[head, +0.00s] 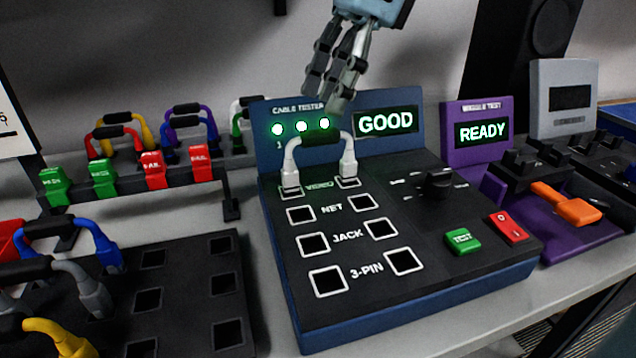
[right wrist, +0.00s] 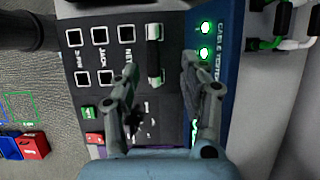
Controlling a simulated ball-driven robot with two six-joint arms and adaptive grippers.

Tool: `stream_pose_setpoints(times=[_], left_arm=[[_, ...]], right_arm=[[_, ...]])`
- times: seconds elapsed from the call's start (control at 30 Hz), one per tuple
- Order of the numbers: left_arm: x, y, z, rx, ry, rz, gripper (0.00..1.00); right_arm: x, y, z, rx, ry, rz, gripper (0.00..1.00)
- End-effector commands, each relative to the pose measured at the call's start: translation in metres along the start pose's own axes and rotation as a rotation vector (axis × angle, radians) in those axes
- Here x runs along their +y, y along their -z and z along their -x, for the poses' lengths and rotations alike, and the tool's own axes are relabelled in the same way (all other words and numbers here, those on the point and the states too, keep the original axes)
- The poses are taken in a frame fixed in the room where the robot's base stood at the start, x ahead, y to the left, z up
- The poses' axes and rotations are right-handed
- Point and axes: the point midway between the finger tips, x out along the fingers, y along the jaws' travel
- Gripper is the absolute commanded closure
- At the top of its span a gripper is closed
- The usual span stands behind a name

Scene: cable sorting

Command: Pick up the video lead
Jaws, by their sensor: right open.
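The video lead (head: 347,165) is white with a black grip in the middle of its arch. It stands upright with both ends in the VIDEO sockets of the cable tester (head: 405,295). The tester's screen reads GOOD and its three lamps are green. My right gripper (head: 328,96) is open and empty, above and behind the lead. In the right wrist view the lead's black grip (right wrist: 153,57) lies ahead of the open fingertips (right wrist: 158,66), roughly between them and apart from them. My left gripper is not in view.
A rack (head: 130,183) with red and green tags and several coloured leads stands at the left. A black socket board (head: 190,310) with more leads lies in front of it. The purple wiggle tester (head: 475,150) reads READY at the right.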

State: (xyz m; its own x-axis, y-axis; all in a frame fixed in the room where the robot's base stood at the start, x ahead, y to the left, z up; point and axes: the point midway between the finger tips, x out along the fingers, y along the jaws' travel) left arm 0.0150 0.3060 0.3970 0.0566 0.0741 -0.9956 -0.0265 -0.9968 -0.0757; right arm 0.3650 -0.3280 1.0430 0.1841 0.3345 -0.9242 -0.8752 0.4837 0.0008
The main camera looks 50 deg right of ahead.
Motion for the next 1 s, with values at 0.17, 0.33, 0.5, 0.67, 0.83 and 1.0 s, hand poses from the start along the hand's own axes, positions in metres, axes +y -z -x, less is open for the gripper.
stream_pose_setpoints(times=[0.17,0.33,0.5,0.67,0.83,1.0], left_arm=[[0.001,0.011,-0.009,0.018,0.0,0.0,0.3],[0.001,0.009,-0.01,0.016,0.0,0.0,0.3],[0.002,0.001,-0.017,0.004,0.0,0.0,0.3],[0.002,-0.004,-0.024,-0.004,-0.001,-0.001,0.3],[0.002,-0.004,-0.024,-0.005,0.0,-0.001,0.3],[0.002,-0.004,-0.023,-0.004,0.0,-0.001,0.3]], right_arm=[[0.0,0.0,-0.013,0.002,-0.001,0.001,0.56],[0.004,0.003,-0.024,0.002,-0.004,0.0,0.56],[0.009,0.011,-0.052,0.007,-0.003,0.002,0.56],[0.009,0.009,-0.065,0.003,-0.002,0.002,0.56],[0.009,0.008,-0.065,-0.001,-0.001,0.001,0.56],[0.008,0.008,-0.065,-0.001,-0.001,0.001,0.65]])
